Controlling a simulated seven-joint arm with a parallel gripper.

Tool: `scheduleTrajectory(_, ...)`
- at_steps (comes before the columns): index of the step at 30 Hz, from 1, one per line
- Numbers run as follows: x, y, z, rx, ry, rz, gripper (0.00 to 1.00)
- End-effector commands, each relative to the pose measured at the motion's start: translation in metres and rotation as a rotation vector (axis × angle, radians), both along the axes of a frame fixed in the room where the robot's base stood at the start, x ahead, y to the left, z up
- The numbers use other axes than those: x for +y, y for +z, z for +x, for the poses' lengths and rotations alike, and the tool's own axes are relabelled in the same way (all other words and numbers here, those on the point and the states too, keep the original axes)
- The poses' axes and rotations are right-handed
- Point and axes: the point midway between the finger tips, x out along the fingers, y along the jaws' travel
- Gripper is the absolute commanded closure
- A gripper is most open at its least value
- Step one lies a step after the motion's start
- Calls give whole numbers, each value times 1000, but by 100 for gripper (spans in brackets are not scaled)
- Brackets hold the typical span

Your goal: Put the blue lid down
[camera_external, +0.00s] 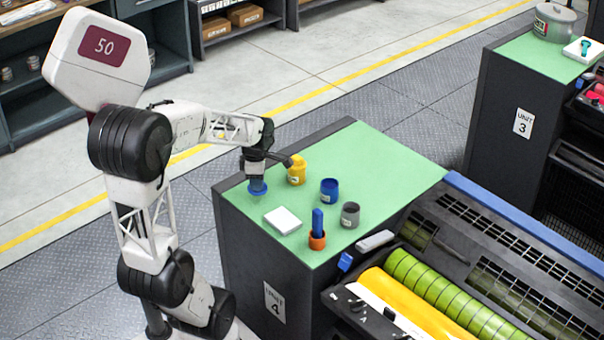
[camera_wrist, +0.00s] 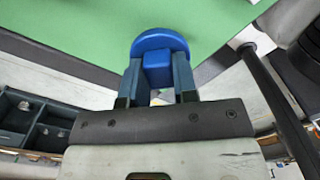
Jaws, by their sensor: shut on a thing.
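A blue lid (camera_external: 257,190) is in my gripper (camera_external: 257,183), just above the green bench top at its left part. The wrist view shows the round blue lid (camera_wrist: 160,42) with its square knob (camera_wrist: 158,68) between the two fingers of my gripper (camera_wrist: 159,82). The gripper is shut on the knob. I cannot tell from these views whether the lid touches the bench top (camera_external: 385,165). An open blue pot (camera_external: 329,191) stands to the right on the bench.
Around the lid stand a yellow pot (camera_external: 297,172), a white block (camera_external: 283,220), an orange cup (camera_external: 317,240) with a blue object in it (camera_external: 317,222), and a grey pot (camera_external: 350,215). The bench's back right is clear. A press with rollers (camera_external: 440,290) adjoins the front right.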

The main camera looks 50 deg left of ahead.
Motion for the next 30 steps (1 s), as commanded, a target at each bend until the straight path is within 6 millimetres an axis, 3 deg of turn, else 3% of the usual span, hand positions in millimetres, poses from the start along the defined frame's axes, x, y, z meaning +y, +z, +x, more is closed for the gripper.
scheduleTrajectory(7,9,-2,17,0,0,0,96)
scheduleTrajectory(20,9,-3,19,0,0,0,96)
scheduleTrajectory(30,9,-32,19,2,0,-1,96)
